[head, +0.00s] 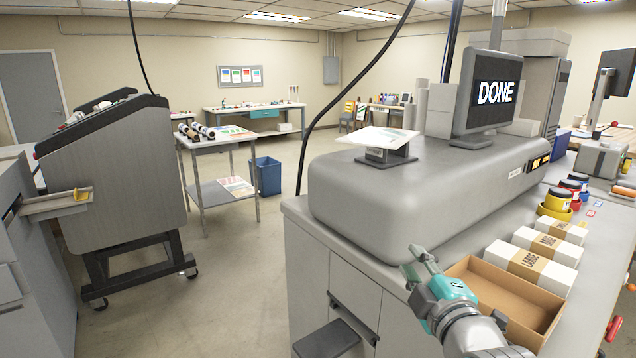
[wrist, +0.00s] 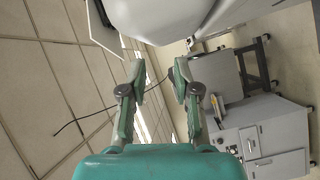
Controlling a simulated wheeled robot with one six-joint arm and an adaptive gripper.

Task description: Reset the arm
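My gripper (head: 424,262) is raised at the front edge of the right-hand counter (head: 290,207), just left of an open cardboard box (head: 500,290). In the wrist view my gripper (wrist: 158,72) shows two fingers apart with nothing between them. It is open and empty. The wrist view is turned on its side, with ceiling tiles at the left and a grey cabinet (wrist: 262,125) at the right. The arm bends in from the lower right of the head view.
A large grey machine (head: 400,200) with a monitor (head: 487,92) reading "DONE" fills the counter's back. White boxes (head: 535,262) and ink tins (head: 557,200) stand right of it. A sloped grey machine (head: 115,170) is at left. Floor between is mostly clear.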

